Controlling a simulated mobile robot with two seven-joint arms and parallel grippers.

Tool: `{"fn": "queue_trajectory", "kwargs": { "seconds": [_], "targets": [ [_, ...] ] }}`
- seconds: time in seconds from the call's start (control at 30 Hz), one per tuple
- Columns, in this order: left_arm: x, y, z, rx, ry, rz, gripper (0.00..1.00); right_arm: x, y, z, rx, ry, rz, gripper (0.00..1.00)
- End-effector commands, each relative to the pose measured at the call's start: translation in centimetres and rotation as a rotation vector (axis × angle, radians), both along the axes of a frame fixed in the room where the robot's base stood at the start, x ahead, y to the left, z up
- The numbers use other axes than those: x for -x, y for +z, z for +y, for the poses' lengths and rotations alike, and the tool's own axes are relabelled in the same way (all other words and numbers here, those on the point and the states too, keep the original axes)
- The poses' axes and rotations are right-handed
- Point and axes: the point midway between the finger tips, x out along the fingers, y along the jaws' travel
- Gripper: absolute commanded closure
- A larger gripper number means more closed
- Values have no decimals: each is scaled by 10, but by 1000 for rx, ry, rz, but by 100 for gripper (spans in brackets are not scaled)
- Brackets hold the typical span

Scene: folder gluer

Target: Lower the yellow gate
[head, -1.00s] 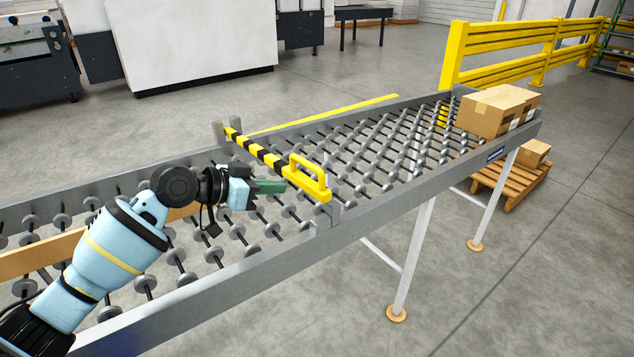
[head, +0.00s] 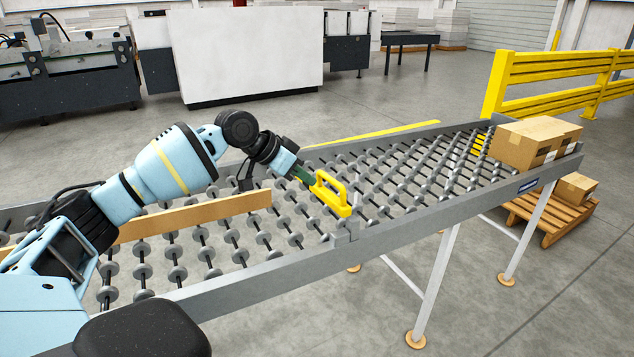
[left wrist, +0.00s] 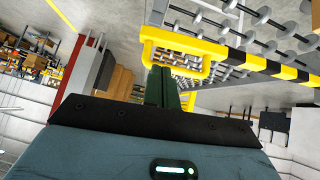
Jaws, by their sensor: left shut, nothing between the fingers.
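The yellow gate has a raised loop handle (head: 331,192), which stands over the roller conveyor near its near rail. In the left wrist view the handle (left wrist: 172,37) and the gate's yellow-and-black striped bar (left wrist: 262,62) show above the fingers. In the head view my left arm hides most of the striped bar. My left gripper (head: 303,174) is shut and empty, its green fingertips right at the handle's left side. In the wrist view the fingertips (left wrist: 161,72) overlap the handle's edge; I cannot tell whether they touch. My right gripper is not in view.
The conveyor's near side rail (head: 250,275) runs below the arm. A long brown board (head: 195,214) lies along the rollers at left. Cardboard boxes (head: 530,145) sit at the far right end. A yellow guard rail (head: 545,90) stands behind them. Rollers between handle and boxes are clear.

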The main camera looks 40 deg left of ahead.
Motion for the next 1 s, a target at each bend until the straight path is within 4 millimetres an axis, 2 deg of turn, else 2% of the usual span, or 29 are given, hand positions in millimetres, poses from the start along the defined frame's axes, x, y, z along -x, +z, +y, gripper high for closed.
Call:
{"fn": "queue_trajectory", "kwargs": {
  "seconds": [0.3,0.5,1.0],
  "targets": [
    [-34,-37,-19,2,-1,0,100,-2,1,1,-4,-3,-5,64],
    [-49,-54,-26,0,0,-1,100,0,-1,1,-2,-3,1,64],
    [-54,-61,-29,0,-1,-1,100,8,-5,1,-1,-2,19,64]
  ]
}}
